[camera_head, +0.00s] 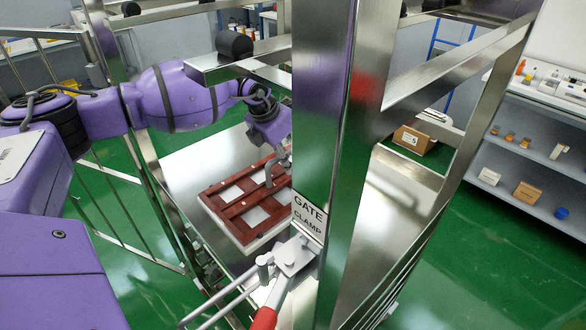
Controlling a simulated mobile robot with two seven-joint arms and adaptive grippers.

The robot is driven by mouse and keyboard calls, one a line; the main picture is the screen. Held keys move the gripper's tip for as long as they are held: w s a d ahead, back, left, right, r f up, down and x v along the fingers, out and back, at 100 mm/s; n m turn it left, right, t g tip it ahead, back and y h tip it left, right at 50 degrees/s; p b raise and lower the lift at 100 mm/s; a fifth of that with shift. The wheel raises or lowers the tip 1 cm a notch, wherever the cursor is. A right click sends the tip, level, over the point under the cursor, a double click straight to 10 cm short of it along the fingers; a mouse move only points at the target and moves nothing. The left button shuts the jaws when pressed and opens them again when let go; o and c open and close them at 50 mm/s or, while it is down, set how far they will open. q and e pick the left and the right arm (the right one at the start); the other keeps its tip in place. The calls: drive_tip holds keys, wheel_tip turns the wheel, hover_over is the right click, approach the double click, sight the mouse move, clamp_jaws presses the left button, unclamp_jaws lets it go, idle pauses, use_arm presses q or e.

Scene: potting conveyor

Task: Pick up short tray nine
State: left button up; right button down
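A reddish-brown slatted tray (232,212) lies on a pale metal surface behind the steel post. Its right end is hidden by the post, and no number can be read on it. My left arm comes in from the left, and its gripper (276,170) is over the tray's far right part. One grey finger reaches down to the slats; I cannot tell whether it touches them. The rest of the gripper is partly hidden by the post, so its opening does not show. My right gripper is not in view.
A steel post (335,120) labelled "GATE CLAMP" stands close in front, right of the tray. A clamp with a red handle (266,318) sits at its foot. Steel rails frame the surface. A cardboard box (413,140) and white shelves (530,160) are on the right.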

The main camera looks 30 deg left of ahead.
use_arm(q)
drive_tip(key=shift+f, duration=0.25)
drive_tip(key=shift+c, duration=0.2)
clamp_jaws()
drive_tip(key=shift+r, duration=0.1)
